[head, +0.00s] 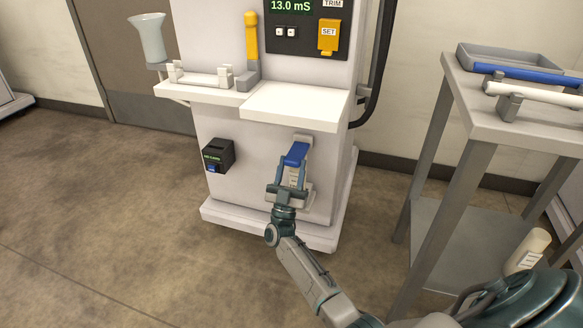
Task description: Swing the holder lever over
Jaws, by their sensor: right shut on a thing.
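A blue-and-white piece (296,154) with a printed label stands in a pale bracket low on the front of the white machine. My right gripper (290,188) reaches up to it from below and is shut on it; the fingers hide its lower part. An upright yellow-handled lever (251,37) stands on a grey base beside a white cradle (201,79) on the machine's left shelf. I cannot tell for certain which of these is the holder lever. My left gripper is out of view.
A white shelf (295,104) juts out above my right gripper. A small black box (218,155) is on the machine front to the left. A grey cart (520,125) stands at right, with a tray and a bottle (529,249). The floor at left is clear.

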